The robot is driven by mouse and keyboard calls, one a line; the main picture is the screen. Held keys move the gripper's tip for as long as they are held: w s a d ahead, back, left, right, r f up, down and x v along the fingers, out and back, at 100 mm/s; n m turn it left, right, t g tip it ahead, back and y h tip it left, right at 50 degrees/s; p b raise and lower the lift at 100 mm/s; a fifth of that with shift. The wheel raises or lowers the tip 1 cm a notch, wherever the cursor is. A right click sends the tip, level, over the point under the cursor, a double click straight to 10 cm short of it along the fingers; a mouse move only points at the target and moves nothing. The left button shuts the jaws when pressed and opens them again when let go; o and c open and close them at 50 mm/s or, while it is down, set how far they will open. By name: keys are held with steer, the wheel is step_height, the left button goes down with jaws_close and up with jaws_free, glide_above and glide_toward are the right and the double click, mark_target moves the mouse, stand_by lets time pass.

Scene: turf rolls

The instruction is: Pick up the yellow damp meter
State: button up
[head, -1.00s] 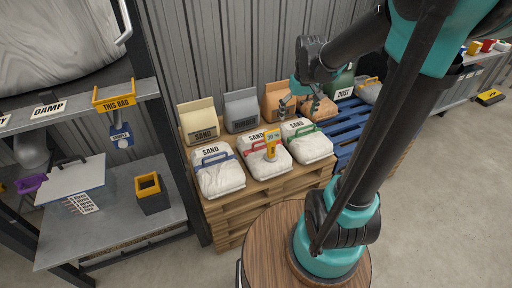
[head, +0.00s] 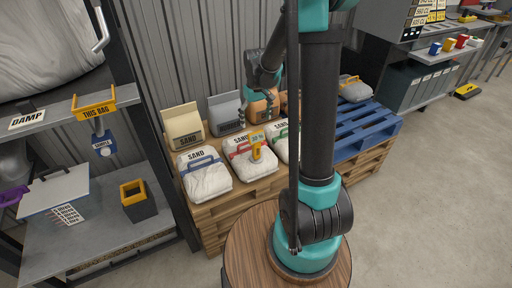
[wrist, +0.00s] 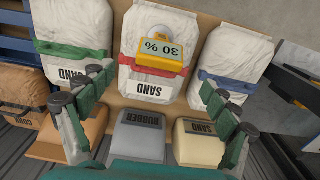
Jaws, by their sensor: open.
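The yellow damp meter (head: 257,145) stands on the middle white sand bag (head: 236,169), the one with a red handle. In the wrist view, the meter (wrist: 160,52) shows "30 %" on its face, upside down in the picture. My gripper (head: 257,103) is open and empty above and behind the meter. In the wrist view, its two fingers spread wide left and right of the picture's middle (wrist: 155,85), with the meter beyond them between the tips and apart from both.
A white bag with a blue handle (head: 206,182) lies left of the meter's bag, and one with a green handle (head: 281,143) lies right. Sand (head: 184,128) and rubber (head: 225,113) bags stand behind on the pallet. A shelf (head: 95,232) stands left.

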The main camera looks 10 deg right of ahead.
mark_target(256, 132)
steer(key=shift+s+f, duration=0.15)
steer(key=shift+f, duration=3.45)
steer(key=shift+c, duration=0.6)
steer(key=c, duration=1.9)
steer(key=shift+o, duration=0.2)
steer(key=shift+r, duration=0.1)
